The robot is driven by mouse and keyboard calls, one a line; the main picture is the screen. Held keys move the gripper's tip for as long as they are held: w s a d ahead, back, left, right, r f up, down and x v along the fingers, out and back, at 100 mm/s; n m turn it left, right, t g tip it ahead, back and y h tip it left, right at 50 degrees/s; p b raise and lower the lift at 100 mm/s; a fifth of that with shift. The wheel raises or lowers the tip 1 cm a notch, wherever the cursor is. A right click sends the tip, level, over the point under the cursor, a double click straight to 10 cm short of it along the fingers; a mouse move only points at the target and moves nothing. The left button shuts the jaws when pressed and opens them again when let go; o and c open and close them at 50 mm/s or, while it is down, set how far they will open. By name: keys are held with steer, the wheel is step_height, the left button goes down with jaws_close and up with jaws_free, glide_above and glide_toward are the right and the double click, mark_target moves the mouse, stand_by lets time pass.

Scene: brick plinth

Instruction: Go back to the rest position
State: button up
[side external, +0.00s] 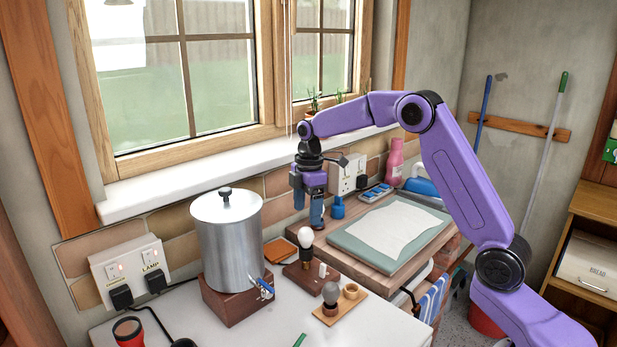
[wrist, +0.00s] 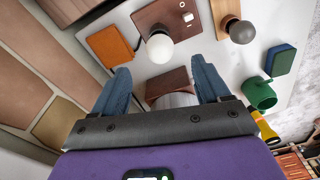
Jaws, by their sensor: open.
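My gripper (side external: 308,208) hangs from my purple arm in the side view, pointing down in front of the tiled wall, above and behind the lamp board. In the wrist view my gripper (wrist: 161,72) shows two blue fingers spread apart with nothing held between them. A white bulb (side external: 305,237) stands on a dark red-brown board (side external: 301,272) with a small switch; the same bulb (wrist: 160,47) lies beyond the fingertips in the wrist view. A red-brown block (wrist: 168,84) shows between the fingers, below them and apart.
A metal urn (side external: 228,240) on a brown block stands left of my gripper. A grey bulb (side external: 330,293) sits on a wooden holder in front. An orange book (side external: 279,250) lies behind. A pink bottle (side external: 394,160) and cutting mat (side external: 350,247) are right. Air around my gripper looks free.

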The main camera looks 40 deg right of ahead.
step_height(320, 180, up, 8)
steer(key=s+a+m, duration=0.1)
steer(key=s+a, duration=0.5)
steer(key=s, duration=0.4)
steer(key=s+a, duration=0.6)
steer(key=s, duration=0.3)
steer(key=s+d+f, duration=0.2)
steer(key=s+f, duration=0.1)
steer(key=s, duration=0.7)
steer(key=s+d+f+m, duration=0.1)
steer(key=s+f, duration=0.3)
steer(key=s, duration=0.7)
steer(key=shift+s+d+f, duration=0.15)
steer(key=shift+s+d, duration=0.05)
steer(key=shift+d, duration=0.2)
